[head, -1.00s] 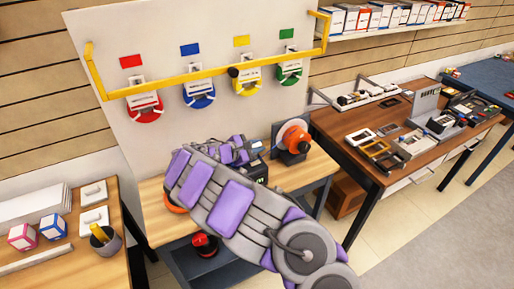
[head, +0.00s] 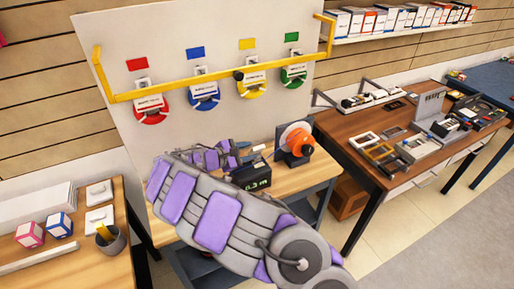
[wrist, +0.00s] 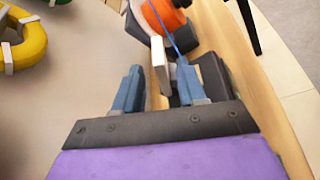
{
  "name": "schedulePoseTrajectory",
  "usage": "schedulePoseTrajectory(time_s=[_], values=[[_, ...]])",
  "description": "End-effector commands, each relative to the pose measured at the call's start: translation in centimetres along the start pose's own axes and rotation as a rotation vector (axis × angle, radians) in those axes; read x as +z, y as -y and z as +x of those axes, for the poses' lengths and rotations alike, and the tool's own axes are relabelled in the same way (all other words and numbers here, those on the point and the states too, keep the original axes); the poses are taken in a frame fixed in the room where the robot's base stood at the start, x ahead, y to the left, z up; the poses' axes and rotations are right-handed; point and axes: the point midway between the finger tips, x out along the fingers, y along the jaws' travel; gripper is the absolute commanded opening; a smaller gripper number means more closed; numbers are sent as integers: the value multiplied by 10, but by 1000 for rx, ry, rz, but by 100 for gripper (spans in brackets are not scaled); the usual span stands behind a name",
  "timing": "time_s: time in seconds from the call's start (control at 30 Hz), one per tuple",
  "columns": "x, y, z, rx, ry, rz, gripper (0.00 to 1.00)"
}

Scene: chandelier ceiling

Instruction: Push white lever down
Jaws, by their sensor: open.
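A white upright piece (wrist: 161,62), which looks like the white lever, shows in the wrist view just ahead of my gripper (wrist: 158,86). It lies between the lines of the two blue-grey fingers, nearer the right one; I cannot tell whether they touch. The fingers are apart. In the head view my purple-and-grey arm covers the middle of the workbench (head: 290,182), and the lever cannot be made out there. A dark box with a numeric display (head: 257,181) stands beside my arm. An orange reel (head: 299,141) on a dark stand is behind it.
An upright white board (head: 130,80) behind the bench carries a yellow rail (head: 215,74) and several coloured ring-shaped items. A brown table (head: 350,128) with devices stands at the right. A table with boxes and a pencil cup (head: 110,240) is at the left. Open floor lies at the right front.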

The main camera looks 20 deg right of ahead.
Motion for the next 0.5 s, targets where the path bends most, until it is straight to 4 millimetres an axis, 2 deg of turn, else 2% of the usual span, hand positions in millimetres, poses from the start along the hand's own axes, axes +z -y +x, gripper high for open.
schedulePoseTrajectory(time_s=[0.03,0.2,0.33,0.5], values=[[1,-2,-14,4,-2,-1,40],[0,-1,-52,2,-1,-2,40],[0,-1,-76,1,-1,-2,40],[-1,0,-98,-1,0,-2,40]])
